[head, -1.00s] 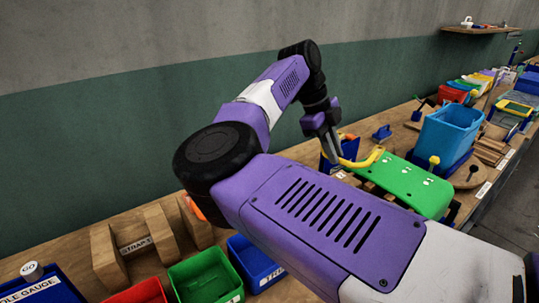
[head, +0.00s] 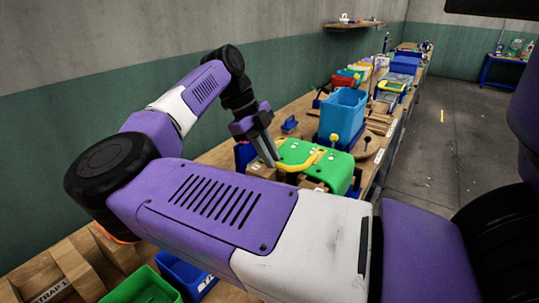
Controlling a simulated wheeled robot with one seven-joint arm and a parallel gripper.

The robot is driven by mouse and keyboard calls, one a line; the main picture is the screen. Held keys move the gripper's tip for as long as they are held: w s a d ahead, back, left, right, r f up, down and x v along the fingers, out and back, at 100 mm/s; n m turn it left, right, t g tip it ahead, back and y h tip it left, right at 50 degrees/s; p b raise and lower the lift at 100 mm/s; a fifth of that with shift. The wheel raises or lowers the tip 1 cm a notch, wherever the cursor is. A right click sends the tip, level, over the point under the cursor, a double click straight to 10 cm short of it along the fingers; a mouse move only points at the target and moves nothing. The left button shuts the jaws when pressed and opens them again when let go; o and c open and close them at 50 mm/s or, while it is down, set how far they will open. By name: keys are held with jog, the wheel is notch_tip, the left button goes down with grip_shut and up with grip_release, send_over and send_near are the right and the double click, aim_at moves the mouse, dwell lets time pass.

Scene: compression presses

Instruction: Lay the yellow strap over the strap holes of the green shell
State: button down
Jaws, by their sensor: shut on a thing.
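The green shell (head: 341,174) sits on the bench right of my gripper, its flat top facing up. The yellow strap (head: 303,163) is a thin curved piece. My gripper (head: 272,160) points down and is shut on the strap's left end. The strap reaches right from the fingers across the left part of the shell's top. I cannot tell whether it touches the shell or hovers just above it. The strap holes cannot be made out clearly from here.
A tall light-blue bin (head: 341,112) stands behind the shell, with a yellow-knobbed lever (head: 334,140) in front. A green bin (head: 143,288) and a blue bin (head: 184,275) stand at the near left. A wooden strap rack (head: 66,272) is beside them. Open floor lies right.

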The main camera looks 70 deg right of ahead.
jog(key=shift+f+b, duration=1.6)
jog(key=shift+f, duration=1.55)
jog(key=c, duration=1.3)
grip_release()
jog(key=shift+c, duration=0.2)
jog(key=v, duration=0.7)
jog(key=shift+w+r, duration=0.2)
jog(key=shift+r, duration=0.1)
